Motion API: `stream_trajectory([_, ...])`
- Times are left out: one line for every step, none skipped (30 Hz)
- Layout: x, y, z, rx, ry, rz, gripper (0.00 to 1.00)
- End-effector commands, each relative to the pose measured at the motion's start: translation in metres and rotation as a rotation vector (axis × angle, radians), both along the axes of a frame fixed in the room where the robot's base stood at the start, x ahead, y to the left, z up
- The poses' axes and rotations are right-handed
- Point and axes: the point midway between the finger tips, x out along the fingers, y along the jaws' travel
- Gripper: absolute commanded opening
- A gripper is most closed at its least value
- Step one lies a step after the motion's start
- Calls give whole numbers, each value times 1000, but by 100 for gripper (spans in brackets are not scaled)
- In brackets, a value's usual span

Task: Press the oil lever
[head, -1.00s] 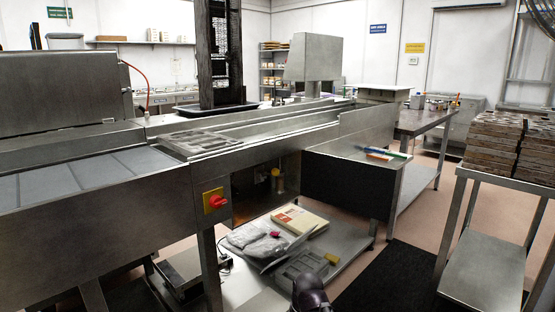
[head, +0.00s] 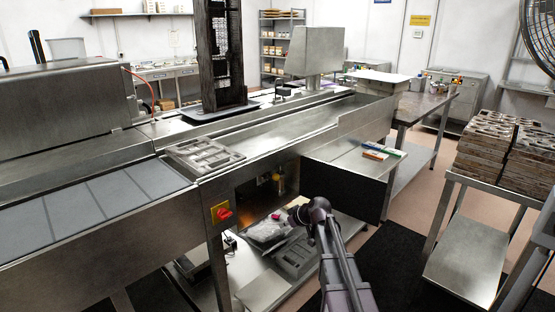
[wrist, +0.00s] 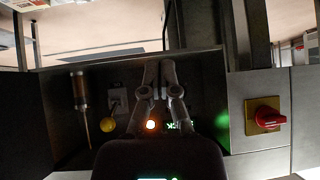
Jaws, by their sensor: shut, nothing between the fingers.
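In the wrist view, which looks upside down, my gripper (wrist: 160,72) is shut and empty, pointing into a dark recess in the machine's side. A yellow ball knob (wrist: 108,125) is left of the fingers and apart from them; it may be the oil lever's end. Beside it are an amber cylinder with a thin rod (wrist: 80,95) and a pale box (wrist: 118,98). In the head view, the amber and yellow fitting (head: 279,185) is small inside the recess. My arm reaches toward the recess from the front; my fingers are not clear there.
A red rotary switch on a yellow plate (head: 222,212) is on the panel beside the recess; it also shows in the wrist view (wrist: 266,117). A low shelf (head: 262,290) holds a bag and trays. A dark panel (head: 345,188) borders the recess's right.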

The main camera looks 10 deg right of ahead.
Motion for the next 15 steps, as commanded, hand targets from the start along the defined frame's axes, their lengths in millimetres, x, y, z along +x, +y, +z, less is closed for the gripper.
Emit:
stream_trajectory([15, -5, 25, 5, -36, 6, 0])
stream_trajectory([21, -7, 33, 7, -60, 10, 0])
stream_trajectory([30, -10, 44, 10, -90, 15, 0])
stream_trajectory([36, -12, 53, 12, -115, 19, 0])
stream_trajectory([43, -14, 62, 13, -137, 22, 0])
stream_trajectory([51, -18, 73, 13, -169, 25, 0])
stream_trajectory([57, -20, 82, 14, -193, 27, 0])
stream_trajectory([63, -23, 90, 13, -214, 28, 0])
stream_trajectory([71, -27, 100, 13, -245, 28, 0])
stream_trajectory([76, -30, 107, 13, -263, 29, 0])
stream_trajectory([81, -32, 115, 11, -285, 29, 0])
stream_trajectory([87, -36, 123, 9, -309, 29, 0])
stream_trajectory([91, -38, 129, 9, -325, 28, 0])
stream_trajectory([95, -40, 134, 6, -341, 28, 0])
stream_trajectory([100, -43, 140, 5, -360, 26, 0])
